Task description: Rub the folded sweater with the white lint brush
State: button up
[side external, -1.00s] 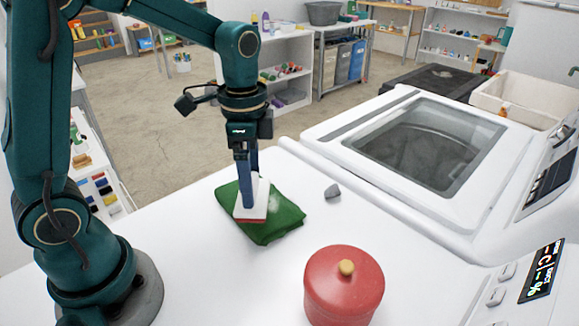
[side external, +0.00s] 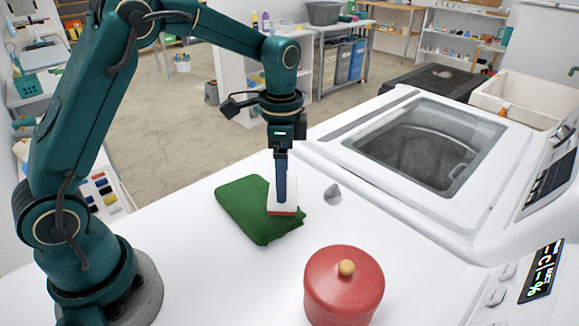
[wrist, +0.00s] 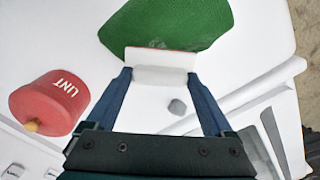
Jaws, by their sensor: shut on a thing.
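The folded green sweater (side external: 245,208) lies flat on the white surface, and it also shows at the top of the wrist view (wrist: 170,20). The white lint brush (side external: 283,205) has a reddish underside edge and sits at the sweater's right side. It also shows in the wrist view (wrist: 160,60). My gripper (side external: 283,195) is shut on the brush from above, and its blue fingers (wrist: 160,75) flank the brush's white grip. The brush appears to touch the sweater; the contact face is hidden.
A red canister (side external: 343,288) marked LINT, with a yellow knob, stands at the front. A small grey lump (side external: 333,194) lies right of the sweater. The washing machine (side external: 330,150) borders the surface at the right. The surface left of the canister is clear.

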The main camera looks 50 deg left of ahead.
jog(key=shift+w, duration=0.35)
jog(key=shift+s+a, duration=0.2)
jog(key=shift+s, duration=3.35)
notch_tip(320, 180, up, 8)
